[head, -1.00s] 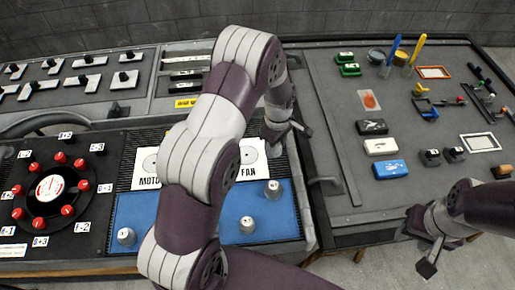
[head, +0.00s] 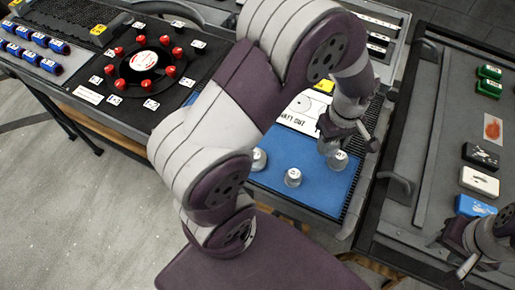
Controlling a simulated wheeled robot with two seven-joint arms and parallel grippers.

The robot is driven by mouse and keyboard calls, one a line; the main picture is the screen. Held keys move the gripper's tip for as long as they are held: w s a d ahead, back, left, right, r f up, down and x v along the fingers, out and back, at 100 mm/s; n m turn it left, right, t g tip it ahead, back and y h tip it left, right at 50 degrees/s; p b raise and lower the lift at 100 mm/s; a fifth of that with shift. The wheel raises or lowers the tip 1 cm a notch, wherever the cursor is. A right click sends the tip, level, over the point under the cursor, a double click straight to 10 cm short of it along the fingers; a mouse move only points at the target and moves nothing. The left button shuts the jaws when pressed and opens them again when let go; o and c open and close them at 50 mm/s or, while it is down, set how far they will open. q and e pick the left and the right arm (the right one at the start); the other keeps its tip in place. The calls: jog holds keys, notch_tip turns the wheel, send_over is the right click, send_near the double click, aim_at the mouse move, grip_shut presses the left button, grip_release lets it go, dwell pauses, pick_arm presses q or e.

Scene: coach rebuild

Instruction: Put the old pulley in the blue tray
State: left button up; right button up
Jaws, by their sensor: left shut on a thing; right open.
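The blue tray (head: 318,200) is the flat blue area at the front of the middle bench. Silver, cap-like pieces stand on it: one at its left (head: 258,158), one in the middle (head: 292,177) and one at the right (head: 337,159). My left gripper (head: 347,138) is low over the tray's right back part, just above the right piece. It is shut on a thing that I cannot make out. I cannot pick out the old pulley for certain. My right gripper (head: 465,262) is open and empty at the lower right, over the right bench's front edge.
A round dial with red knobs (head: 148,65) is at the left. Green (head: 489,87) and white (head: 479,181) blocks lie on the right bench. A handle (head: 398,183) sits between the benches.

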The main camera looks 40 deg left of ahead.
pick_arm(q)
jog(key=p, duration=0.1)
send_over(294, 143)
jog(key=f, duration=0.6)
jog(key=shift+w+d+f, duration=0.1)
jog(key=shift+d, duration=0.15)
notch_tip(294, 143, down, 4)
jog(key=shift+a+r+p, duration=0.15)
jog(key=shift+r+p, duration=0.05)
jog(key=shift+p, duration=0.15)
jog(key=shift+f, duration=0.4)
jog(key=shift+f, duration=0.15)
jog(key=o, duration=1.1)
